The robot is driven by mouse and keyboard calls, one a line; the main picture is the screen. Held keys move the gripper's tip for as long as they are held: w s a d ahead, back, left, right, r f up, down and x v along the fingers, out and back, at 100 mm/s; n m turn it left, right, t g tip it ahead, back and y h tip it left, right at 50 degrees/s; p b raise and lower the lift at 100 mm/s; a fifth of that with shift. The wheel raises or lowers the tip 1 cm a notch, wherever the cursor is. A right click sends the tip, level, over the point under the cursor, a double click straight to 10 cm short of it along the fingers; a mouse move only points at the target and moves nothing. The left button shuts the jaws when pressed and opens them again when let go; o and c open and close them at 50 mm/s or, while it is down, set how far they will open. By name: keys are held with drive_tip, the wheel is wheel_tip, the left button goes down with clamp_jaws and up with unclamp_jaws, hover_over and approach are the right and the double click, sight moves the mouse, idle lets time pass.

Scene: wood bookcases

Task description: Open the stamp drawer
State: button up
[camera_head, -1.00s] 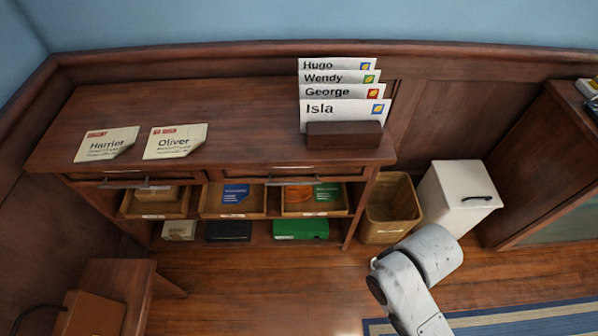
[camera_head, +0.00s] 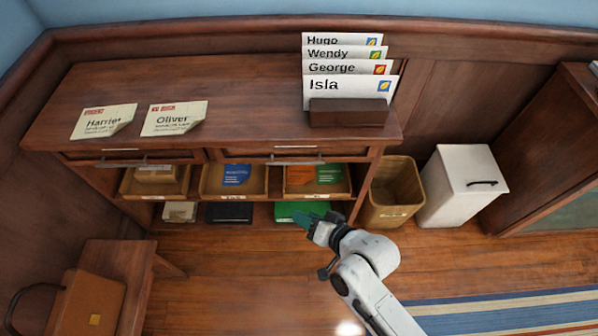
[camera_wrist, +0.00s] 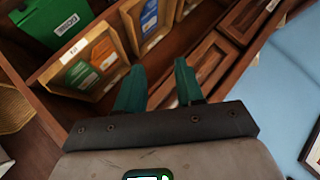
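Two shut drawers sit side by side under the desk top: a left drawer (camera_head: 128,155) and a right drawer (camera_head: 285,150), each with a metal bar handle. I see no label telling which is the stamp drawer. My gripper (camera_head: 308,220) has teal fingers and is low in front of the desk, below the right drawer and apart from it. In the wrist view my gripper (camera_wrist: 158,88) is open and empty, with its fingers apart. Drawer fronts also show there, one a panelled wood front (camera_wrist: 245,20), partly cut off.
Open trays (camera_head: 233,190) with colored cards stand on a shelf below the drawers. Boxes lie lower down. A letter rack (camera_head: 348,112) stands on the desk. A bin (camera_head: 396,192) and white cabinet (camera_head: 462,190) stand right.

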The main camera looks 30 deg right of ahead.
drive_tip(key=w+d+r+m+t+h, duration=0.1)
drive_tip(key=w+d+m+t+h, duration=0.1)
drive_tip(key=w+m+t, duration=0.2)
drive_tip(key=w+d+r+m+t+h+b, duration=0.1)
drive_tip(key=w+d+m+t+h, duration=0.1)
drive_tip(key=w+m, duration=0.5)
drive_tip(key=shift+w+d+r+m+t+h, duration=0.3)
drive_tip(key=shift+w+t+h, duration=0.35)
drive_tip(key=shift+t, duration=0.45)
drive_tip(key=shift+s, duration=0.15)
clamp_jaws()
drive_tip(key=shift+f, duration=0.1)
idle(0.6)
